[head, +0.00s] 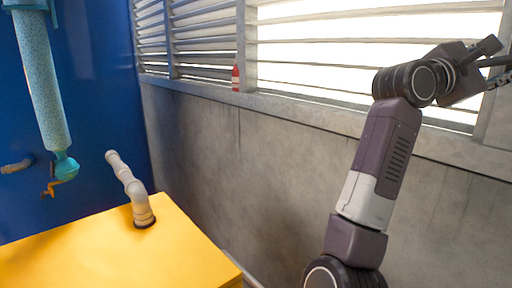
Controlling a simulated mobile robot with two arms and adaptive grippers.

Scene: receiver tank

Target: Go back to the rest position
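My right arm rises from the bottom right of the head view, in front of the concrete wall. Its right gripper (493,66) is at the upper right, in front of the bright window slats, and is partly cut off by the picture's edge. I cannot tell whether its fingers are open or shut, and no held object shows. My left arm and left gripper are not in view.
A yellow box-like surface (110,250) with a grey bent pipe (131,185) stands at lower left. A teal tank tube (40,90) with a valve hangs before the blue wall (95,60). A red bottle (236,78) stands on the window ledge (300,107).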

